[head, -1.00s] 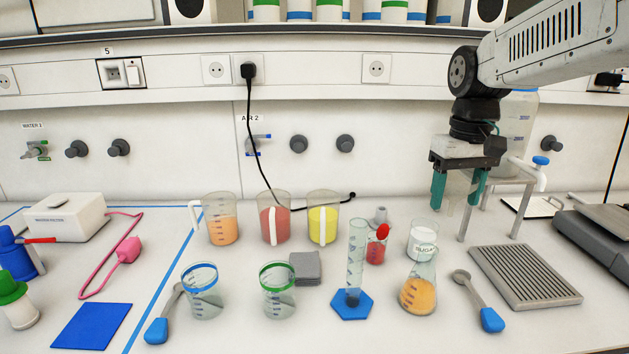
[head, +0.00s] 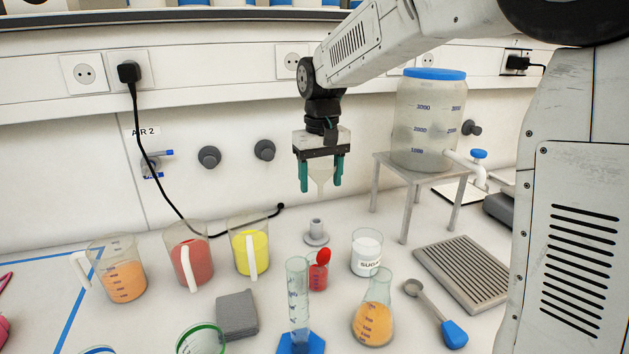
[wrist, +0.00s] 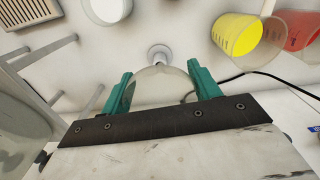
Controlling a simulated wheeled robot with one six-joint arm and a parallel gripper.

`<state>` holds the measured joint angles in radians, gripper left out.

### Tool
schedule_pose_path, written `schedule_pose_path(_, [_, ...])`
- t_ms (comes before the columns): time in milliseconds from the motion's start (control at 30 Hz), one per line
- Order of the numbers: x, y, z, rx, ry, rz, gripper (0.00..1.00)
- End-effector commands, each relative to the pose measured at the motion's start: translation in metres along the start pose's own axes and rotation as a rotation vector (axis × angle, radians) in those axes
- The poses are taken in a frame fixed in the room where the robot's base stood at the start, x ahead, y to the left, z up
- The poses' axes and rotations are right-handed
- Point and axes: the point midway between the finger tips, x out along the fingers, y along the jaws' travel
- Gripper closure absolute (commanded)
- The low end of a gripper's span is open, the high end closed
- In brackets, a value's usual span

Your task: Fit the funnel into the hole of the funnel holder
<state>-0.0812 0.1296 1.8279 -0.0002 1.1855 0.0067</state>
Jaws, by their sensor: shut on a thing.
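My gripper (head: 320,187) is shut on the pale, translucent funnel (head: 321,177), whose narrow stem points down. The funnel holder (head: 316,233), a small grey upright tube on a round base, stands on the bench. In the head view the funnel appears above the holder, with a clear gap between them. In the wrist view the funnel (wrist: 160,88) lies between the teal fingers, and the holder (wrist: 160,53) shows just beyond its rim. Part of the holder's base is hidden there by the funnel. I cannot tell whether the stem is exactly over the hole.
The red sample jar (head: 318,275) and sugar beaker (head: 367,252) stand close to the holder. A yellow juice jug (head: 248,246) is left of it. A metal stand (head: 406,168) with a large jar (head: 430,125) is at right. A black cable (head: 165,196) ends behind.

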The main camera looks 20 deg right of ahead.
Motion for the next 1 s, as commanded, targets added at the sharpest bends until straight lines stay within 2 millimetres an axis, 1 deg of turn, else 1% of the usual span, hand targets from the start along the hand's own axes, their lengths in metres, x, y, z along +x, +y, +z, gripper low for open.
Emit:
schedule_pose_path(33, [0.013, 0.004, -0.015, 0.033, -0.006, 0.0, 0.6])
schedule_pose_path(100, [0.026, 0.01, -0.031, 0.078, -0.003, 0.0, 0.6])
schedule_pose_path(200, [0.039, 0.016, -0.046, 0.122, -0.002, 0.0, 0.6])
schedule_pose_path(300, [0.046, 0.018, -0.053, 0.142, -0.001, 0.0, 0.6])
schedule_pose_path(467, [0.054, 0.018, -0.054, 0.145, -0.001, 0.0, 0.6])
schedule_pose_path(900, [0.088, 0.015, -0.054, 0.14, -0.001, 0.0, 0.6])
schedule_pose_path(967, [0.093, 0.015, -0.054, 0.14, -0.001, 0.0, 0.6])
schedule_pose_path(1000, [0.092, 0.015, -0.054, 0.14, 0.001, 0.0, 0.6])
